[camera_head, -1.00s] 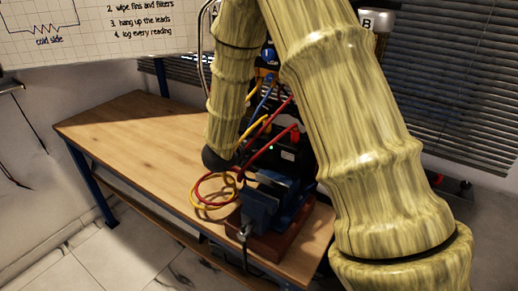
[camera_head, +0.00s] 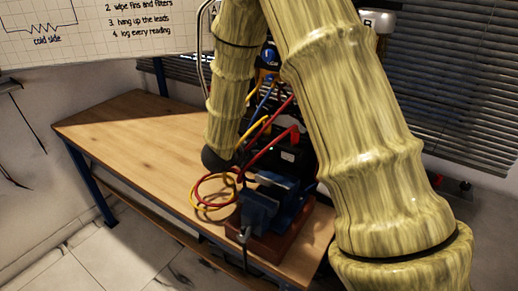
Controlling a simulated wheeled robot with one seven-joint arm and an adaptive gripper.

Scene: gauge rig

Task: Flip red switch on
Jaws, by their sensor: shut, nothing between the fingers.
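A small red part (camera_head: 294,134), which may be the red switch, shows on top of a black box (camera_head: 287,146) on the bench, beside my arm. Its exact position is too small to tell, and a red lead runs close to it. My arm rises at the right and comes down over the bench, ending in view at a dark joint left of the box. My gripper's fingers do not show; they are out of sight behind or beyond the arm. Part of the box is hidden by my arm.
A blue vise (camera_head: 265,205) stands on a red-brown base at the bench's front corner. Coiled red and yellow leads (camera_head: 212,203) lie beside it. A yellow-and-black meter (camera_head: 268,58) is behind. The wooden bench top (camera_head: 130,130) is clear at the left.

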